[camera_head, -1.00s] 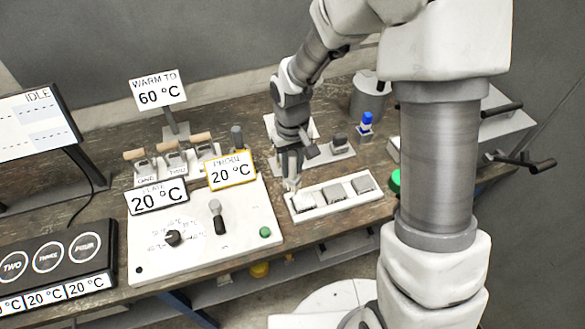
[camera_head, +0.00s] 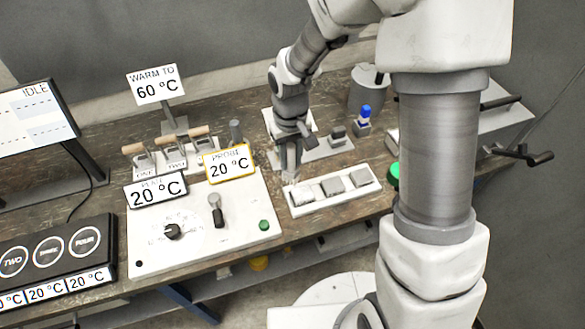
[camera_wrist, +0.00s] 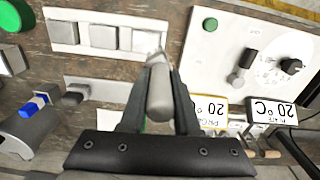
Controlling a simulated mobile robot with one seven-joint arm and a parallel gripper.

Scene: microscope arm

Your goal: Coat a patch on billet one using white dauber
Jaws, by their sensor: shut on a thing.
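My gripper (camera_wrist: 158,100) is shut on the white dauber (camera_wrist: 160,88), a pale cylinder between the fingers in the wrist view. The dauber's far end is at or just above the near edge of an end billet (camera_wrist: 147,41); I cannot tell whether it touches. This is the leftmost billet (camera_head: 302,194) in the head view, and its top looks whiter than the others. My gripper (camera_head: 290,173) is just behind it there. Two more grey billets, the middle (camera_head: 333,186) and the right (camera_head: 361,178), sit in the same white tray (camera_head: 340,206). No billet numbers are readable.
A grey dauber (camera_head: 337,134) and a blue-topped one (camera_head: 363,118) stand behind the tray. A control panel (camera_head: 190,245) with knobs lies left of it, with a 20 °C probe sign (camera_head: 229,164). A green button (camera_head: 393,173) is to the right.

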